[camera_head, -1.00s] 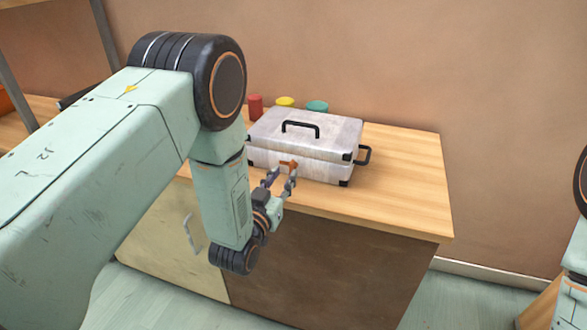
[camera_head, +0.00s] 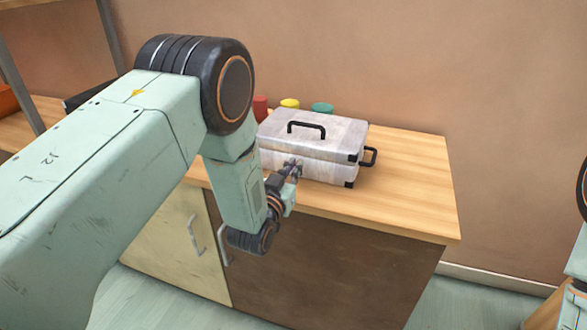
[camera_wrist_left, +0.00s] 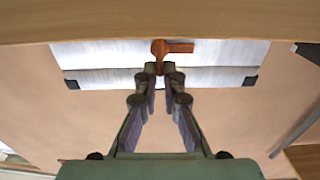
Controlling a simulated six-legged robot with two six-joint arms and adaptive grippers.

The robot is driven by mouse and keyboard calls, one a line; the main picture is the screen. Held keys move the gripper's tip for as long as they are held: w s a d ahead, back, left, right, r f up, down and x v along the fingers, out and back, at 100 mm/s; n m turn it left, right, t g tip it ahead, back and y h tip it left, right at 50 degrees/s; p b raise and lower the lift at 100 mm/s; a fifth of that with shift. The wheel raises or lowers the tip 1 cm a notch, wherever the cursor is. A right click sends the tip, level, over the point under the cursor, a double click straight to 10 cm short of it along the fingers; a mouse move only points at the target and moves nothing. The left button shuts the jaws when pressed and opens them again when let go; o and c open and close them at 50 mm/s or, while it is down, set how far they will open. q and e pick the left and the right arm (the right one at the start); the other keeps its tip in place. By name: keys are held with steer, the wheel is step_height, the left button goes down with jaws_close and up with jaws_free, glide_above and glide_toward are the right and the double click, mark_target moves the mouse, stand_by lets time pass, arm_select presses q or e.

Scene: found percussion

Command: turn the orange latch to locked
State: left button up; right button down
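A whitish hard case (camera_head: 335,135) with black corners and a black top handle lies closed on the wooden counter. The orange latch (camera_wrist_left: 178,47) is on its front face, with one arm pointing right in the left wrist view and a short part reaching down between my fingertips. My left gripper (camera_head: 294,166) is at the case's front; it also shows in the left wrist view (camera_wrist_left: 160,70), its fingers drawn close on both sides of that orange part. In the head view the fingers hide the latch. My right gripper is out of view.
The wooden counter (camera_head: 415,190) is clear to the right of the case. A red can (camera_head: 260,106), a yellow-topped one (camera_head: 289,103) and a teal-topped one (camera_head: 322,107) stand behind the case. Cabinet doors with handles are below the counter.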

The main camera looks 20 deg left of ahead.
arm_select(q)
steer(key=shift+m, duration=0.4)
jaws_close()
steer(key=m, duration=0.2)
steer(key=d+m, duration=0.1)
steer(key=m, duration=0.1)
steer(key=shift+f+m+p, duration=0.2)
steer(key=shift+m+p, duration=0.1)
steer(key=shift+p, duration=0.1)
steer(key=m, duration=0.5)
steer(key=shift+d+f+m, duration=0.3)
steer(key=shift+f, duration=0.05)
steer(key=m, duration=0.3)
steer(key=shift+d+f, duration=0.1)
steer(key=shift+f, duration=0.15)
steer(key=shift+f+m+b, duration=0.25)
steer(key=shift+m+b, duration=0.15)
steer(key=shift+m, duration=1.7)
steer(key=o, duration=0.6)
jaws_free()
steer(key=shift+s, duration=0.15)
